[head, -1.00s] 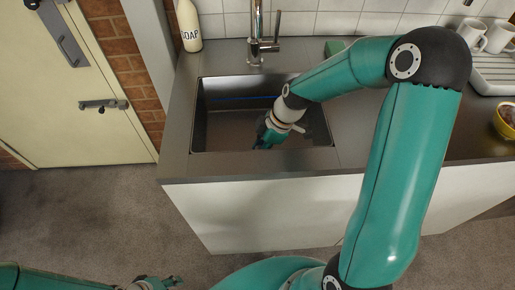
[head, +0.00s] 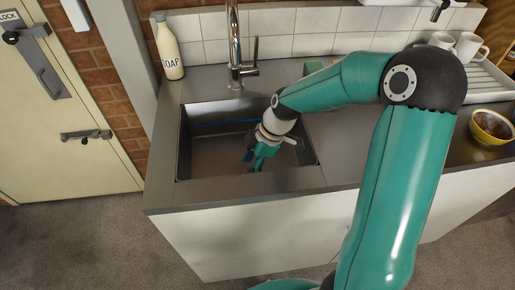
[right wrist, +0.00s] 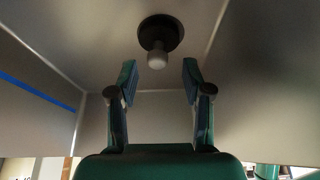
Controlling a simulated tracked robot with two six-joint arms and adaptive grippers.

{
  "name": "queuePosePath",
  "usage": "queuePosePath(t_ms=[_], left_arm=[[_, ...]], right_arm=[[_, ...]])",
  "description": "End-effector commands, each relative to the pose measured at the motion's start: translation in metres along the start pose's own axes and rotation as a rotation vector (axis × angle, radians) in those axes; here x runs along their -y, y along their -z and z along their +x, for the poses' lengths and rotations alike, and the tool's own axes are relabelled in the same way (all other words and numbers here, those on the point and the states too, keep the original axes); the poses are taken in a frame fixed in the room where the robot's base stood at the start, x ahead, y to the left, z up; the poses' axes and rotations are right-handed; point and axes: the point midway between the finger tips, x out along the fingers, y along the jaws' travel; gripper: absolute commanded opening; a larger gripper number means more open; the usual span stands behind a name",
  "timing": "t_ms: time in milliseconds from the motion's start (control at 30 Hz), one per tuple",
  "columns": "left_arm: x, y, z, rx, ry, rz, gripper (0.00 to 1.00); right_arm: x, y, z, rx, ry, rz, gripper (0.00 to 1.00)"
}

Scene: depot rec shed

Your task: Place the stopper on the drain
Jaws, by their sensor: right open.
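My right gripper (head: 256,163) reaches down into the sink (head: 190,160), near its front right part. In the right wrist view its two fingers (right wrist: 159,76) are apart with nothing between them. Just beyond the fingertips, a stopper with a pale grey knob (right wrist: 157,60) and a dark round base (right wrist: 162,27) shows on the sink floor. The knob lines up with the gap between the fingers, apart from both. The drain is not distinct; I cannot tell whether it lies under the dark base. The head view shows no stopper. My left gripper is out of view.
A chrome tap (head: 235,50) stands behind the sink, with a soap bottle (head: 168,48) at the back left. The sink walls surround my right gripper. At the right are a yellow bowl (head: 492,127), white mugs (head: 467,46) and a drying rack (head: 490,80).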

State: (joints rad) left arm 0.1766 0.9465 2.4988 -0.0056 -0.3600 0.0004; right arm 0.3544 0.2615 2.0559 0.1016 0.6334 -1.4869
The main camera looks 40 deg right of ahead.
Motion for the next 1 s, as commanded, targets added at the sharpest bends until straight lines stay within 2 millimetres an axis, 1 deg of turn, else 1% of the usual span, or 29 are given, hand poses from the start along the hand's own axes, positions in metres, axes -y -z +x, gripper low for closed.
queuePosePath(t_ms=[33, 200, 300, 400, 567, 1000], left_arm=[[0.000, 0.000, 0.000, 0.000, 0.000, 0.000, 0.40], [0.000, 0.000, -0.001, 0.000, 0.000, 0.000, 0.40], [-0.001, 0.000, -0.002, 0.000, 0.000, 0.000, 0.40], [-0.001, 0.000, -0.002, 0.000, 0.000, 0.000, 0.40], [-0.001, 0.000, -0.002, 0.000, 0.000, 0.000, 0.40], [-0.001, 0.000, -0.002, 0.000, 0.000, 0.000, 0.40]], right_arm=[[-0.002, 0.000, -0.013, -0.001, -0.008, 0.000, 0.49], [-0.002, 0.000, -0.048, -0.001, -0.006, 0.000, 0.49], [-0.001, 0.001, -0.064, -0.001, -0.005, 0.001, 0.49], [-0.001, 0.000, -0.075, -0.001, -0.002, 0.001, 0.49], [-0.001, 0.000, -0.084, 0.000, -0.001, 0.001, 0.49], [0.000, 0.001, -0.084, 0.000, 0.000, 0.000, 0.49]])
